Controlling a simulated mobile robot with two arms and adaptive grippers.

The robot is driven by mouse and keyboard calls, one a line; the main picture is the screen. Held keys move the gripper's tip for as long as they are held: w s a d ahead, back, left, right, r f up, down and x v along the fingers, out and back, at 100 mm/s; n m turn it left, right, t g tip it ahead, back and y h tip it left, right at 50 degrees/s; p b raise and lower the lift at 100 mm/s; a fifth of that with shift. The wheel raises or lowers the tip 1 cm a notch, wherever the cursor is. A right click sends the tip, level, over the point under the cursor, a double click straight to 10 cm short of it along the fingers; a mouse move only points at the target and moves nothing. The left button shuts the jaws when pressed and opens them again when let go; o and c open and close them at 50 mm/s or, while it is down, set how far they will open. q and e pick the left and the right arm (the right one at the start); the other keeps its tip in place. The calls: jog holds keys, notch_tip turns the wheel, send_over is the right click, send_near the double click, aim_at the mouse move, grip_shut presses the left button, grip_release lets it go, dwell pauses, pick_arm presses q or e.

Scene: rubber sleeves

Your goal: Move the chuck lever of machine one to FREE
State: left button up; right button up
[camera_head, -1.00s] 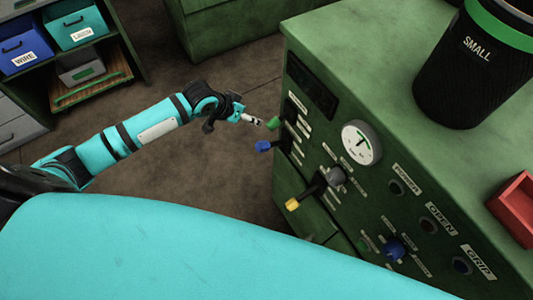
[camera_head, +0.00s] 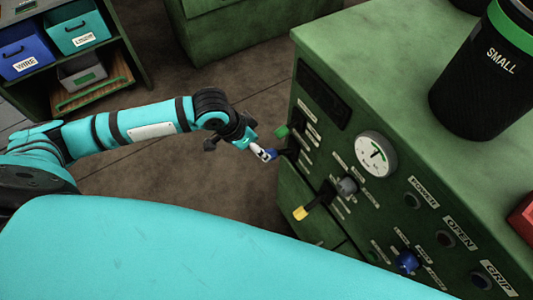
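The green machine's front panel (camera_head: 325,160) carries several levers. A lever with a yellow end (camera_head: 300,213) points down and left, lower on the panel. The small labels are too small to read, so I cannot tell which lever is the chuck lever. My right gripper is out of view.
The panel also has a round gauge (camera_head: 376,154), a grey knob (camera_head: 347,186), a blue knob (camera_head: 408,261) and buttons labelled OPEN and GRIP. Floor left of the machine is clear.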

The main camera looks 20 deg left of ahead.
aim_at(280, 153)
pick_arm(q)
jog(key=x, duration=0.7)
grip_shut()
dwell(0.3)
